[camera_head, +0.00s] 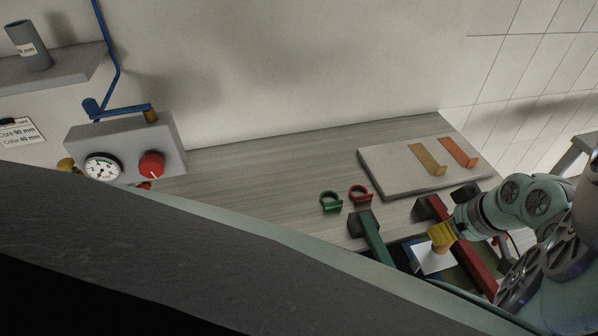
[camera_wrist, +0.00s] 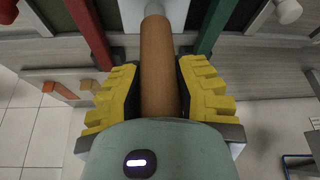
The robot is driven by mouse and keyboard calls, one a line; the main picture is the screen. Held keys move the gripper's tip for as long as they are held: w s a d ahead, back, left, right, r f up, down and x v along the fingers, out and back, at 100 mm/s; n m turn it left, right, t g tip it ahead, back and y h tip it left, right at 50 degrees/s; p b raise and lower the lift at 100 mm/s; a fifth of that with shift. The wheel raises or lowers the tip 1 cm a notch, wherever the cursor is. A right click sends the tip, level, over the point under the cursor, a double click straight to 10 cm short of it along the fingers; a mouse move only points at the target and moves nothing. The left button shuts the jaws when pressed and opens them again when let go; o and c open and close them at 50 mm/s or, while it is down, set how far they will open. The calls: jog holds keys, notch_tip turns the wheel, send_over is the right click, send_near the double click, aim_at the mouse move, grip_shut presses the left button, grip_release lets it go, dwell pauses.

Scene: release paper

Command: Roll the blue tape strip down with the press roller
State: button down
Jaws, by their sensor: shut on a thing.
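My gripper (camera_head: 441,236), with yellow fingers, is shut on a brown wooden handle, which I take to be the press roller's. In the wrist view the handle (camera_wrist: 158,62) lies between both yellow finger pads, with a grey collar (camera_wrist: 154,9) at its far end. The roller's working end is not clearly visible. A white flat piece (camera_head: 432,262) lies under the gripper, between a green bar (camera_head: 374,242) and a red bar (camera_head: 470,255).
A pale board (camera_head: 385,170) with tan (camera_head: 428,158) and orange (camera_head: 457,151) strips lies behind. Green (camera_head: 331,203) and red (camera_head: 361,194) ring-shaped pieces sit on the grey bench (camera_head: 270,175). A gauge box (camera_head: 126,150) stands left. The bench between box and rings is clear.

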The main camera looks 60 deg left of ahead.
jog(key=shift+f+b, duration=0.35)
jog(key=shift+f, duration=0.05)
